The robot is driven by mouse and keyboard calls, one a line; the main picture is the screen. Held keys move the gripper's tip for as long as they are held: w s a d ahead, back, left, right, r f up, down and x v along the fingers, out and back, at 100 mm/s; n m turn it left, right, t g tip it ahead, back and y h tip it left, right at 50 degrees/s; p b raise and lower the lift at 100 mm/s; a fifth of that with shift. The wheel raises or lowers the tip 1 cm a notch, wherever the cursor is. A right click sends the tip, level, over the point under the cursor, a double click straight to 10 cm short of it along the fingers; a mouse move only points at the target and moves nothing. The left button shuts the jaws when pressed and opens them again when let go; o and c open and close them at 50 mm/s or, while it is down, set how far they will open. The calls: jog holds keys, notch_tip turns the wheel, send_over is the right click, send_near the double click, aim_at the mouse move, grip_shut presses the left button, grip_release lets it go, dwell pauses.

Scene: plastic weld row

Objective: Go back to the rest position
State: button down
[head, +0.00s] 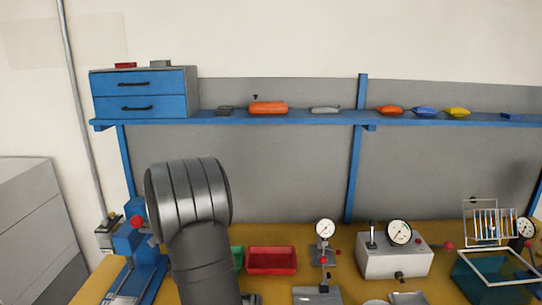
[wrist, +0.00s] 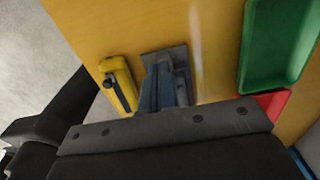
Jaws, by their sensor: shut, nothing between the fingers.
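My arm (head: 188,205) rises at the left of centre in the head view, its thick grey joint in front of the shelf's back panel. My gripper is hidden or out of frame there. In the wrist view the dark, screwed edge of my gripper (wrist: 165,125) fills the lower part. It is shut with nothing held, above the yellow bench top (wrist: 215,65). A blue-grey upright piece with a grey plate (wrist: 165,55) shows just beyond that edge. I cannot tell whether it touches the gripper.
A yellow tool (wrist: 118,85) lies beside it, with a green tray (wrist: 278,45) at right. A red tray (head: 272,261), a blue press (head: 135,262) and gauge devices (head: 395,256) stand on the bench. A blue shelf (head: 300,118) runs behind.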

jog(key=shift+r, duration=2.3)
jog(key=c, duration=0.8)
grip_release()
jog(key=shift+d, duration=0.15)
jog(key=o, duration=0.7)
jog(key=shift+w+d+r+n, duration=0.1)
jog(key=shift+d+r+n, duration=0.35)
jog(key=shift+n, duration=0.35)
jog(key=shift+o, duration=0.5)
jog(key=d+r+n, duration=0.6)
jog(key=r+n, duration=0.1)
jog(key=n, duration=0.7)
jog(key=shift+w+d+r, duration=0.15)
jog(key=shift+d+r, duration=0.1)
jog(key=shift+d, duration=0.05)
jog(key=f, duration=0.3)
jog(key=f+n, duration=0.1)
jog(key=f, duration=0.2)
jog(key=d+f+n, duration=0.1)
jog(key=f, duration=0.2)
